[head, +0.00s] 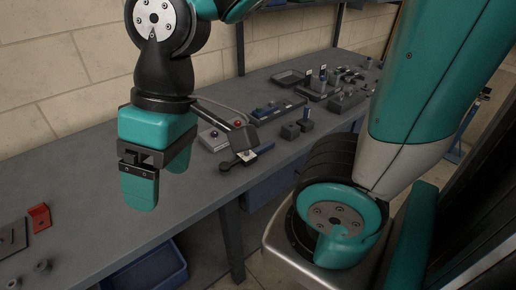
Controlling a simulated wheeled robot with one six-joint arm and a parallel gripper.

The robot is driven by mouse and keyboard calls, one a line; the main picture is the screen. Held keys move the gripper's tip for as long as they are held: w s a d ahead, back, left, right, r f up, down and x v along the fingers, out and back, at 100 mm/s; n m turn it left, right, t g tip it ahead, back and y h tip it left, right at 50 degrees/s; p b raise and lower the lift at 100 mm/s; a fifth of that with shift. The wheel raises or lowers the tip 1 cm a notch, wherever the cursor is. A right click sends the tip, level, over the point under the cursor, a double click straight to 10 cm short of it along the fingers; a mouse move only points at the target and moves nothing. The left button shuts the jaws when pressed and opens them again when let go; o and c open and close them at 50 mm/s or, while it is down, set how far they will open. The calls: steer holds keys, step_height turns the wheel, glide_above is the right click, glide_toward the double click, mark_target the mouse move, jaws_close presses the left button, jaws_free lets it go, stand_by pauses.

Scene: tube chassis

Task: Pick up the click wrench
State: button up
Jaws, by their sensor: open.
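My gripper (160,178) hangs over the left-middle part of the grey workbench (75,190) in the head view. Its teal fingers point down and stand apart, with nothing seen between them. I cannot pick out the click wrench with certainty. Several small tools and fixtures lie on the bench to the right of my gripper, too small to name surely. My gripper and wrist hide part of the bench behind them.
A dark tilted block on a small stand (243,138) is just right of my gripper. A red block (39,217) lies at the far left. A blue bin (150,269) sits below the bench. A brick wall (65,75) stands behind. The bench between the red block and my gripper is clear.

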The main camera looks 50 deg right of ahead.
steer(key=w+d+f+m, duration=0.1)
steer(key=w+d+m, duration=0.1)
steer(key=w+d, duration=0.1)
steer(key=w+d+f+m+h+b, duration=0.1)
steer(key=w+d+m, duration=0.2)
steer(key=w+d+f+m+b, duration=0.1)
steer(key=w+d+m, duration=0.2)
steer(key=shift+w+d+f+t+h, duration=0.1)
steer(key=shift+w+f+t+h, duration=0.2)
steer(key=shift+f+t, duration=0.1)
steer(key=m+g+h+b, duration=0.1)
steer(key=m+h+b, duration=0.15)
steer(key=m, duration=1.45)
glide_toward(249, 153)
steer(key=shift+m, duration=0.5)
steer(key=f, duration=0.2)
steer(key=d+f, duration=0.1)
steer(key=f, duration=0.5)
steer(key=f+p, duration=0.1)
steer(key=f, duration=0.1)
steer(key=shift+w+f, duration=0.3)
steer(key=shift+f, duration=0.05)
steer(key=c, duration=1.3)
steer(key=shift+r, duration=0.1)
steer(key=shift+c, duration=0.2)
